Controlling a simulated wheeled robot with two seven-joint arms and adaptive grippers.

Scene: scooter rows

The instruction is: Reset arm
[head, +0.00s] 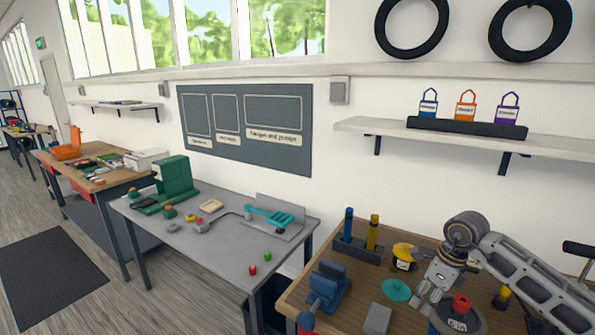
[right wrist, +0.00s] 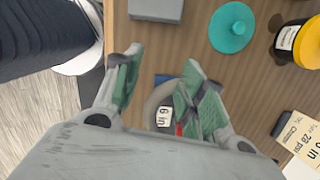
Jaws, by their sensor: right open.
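My right gripper (head: 428,292) hangs over the wooden workbench (head: 300,292), with its arm coming in from the right. In the right wrist view its two green-padded fingers (right wrist: 160,78) are spread apart with nothing held between them. A grey round object with a red top and a "6 in" label (head: 458,318) stands near the gripper. It shows partly behind the fingers in the right wrist view (right wrist: 163,115). My left gripper is not in view.
A blue vise (head: 327,285), a grey block (head: 377,318), a teal disc (head: 396,290) and a yellow-lidded jar (head: 404,256) surround the gripper. Blue and yellow cylinders (head: 372,232) stand in a dark holder behind. A grey table (head: 190,240) is left; a shelf (head: 470,140) hangs above.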

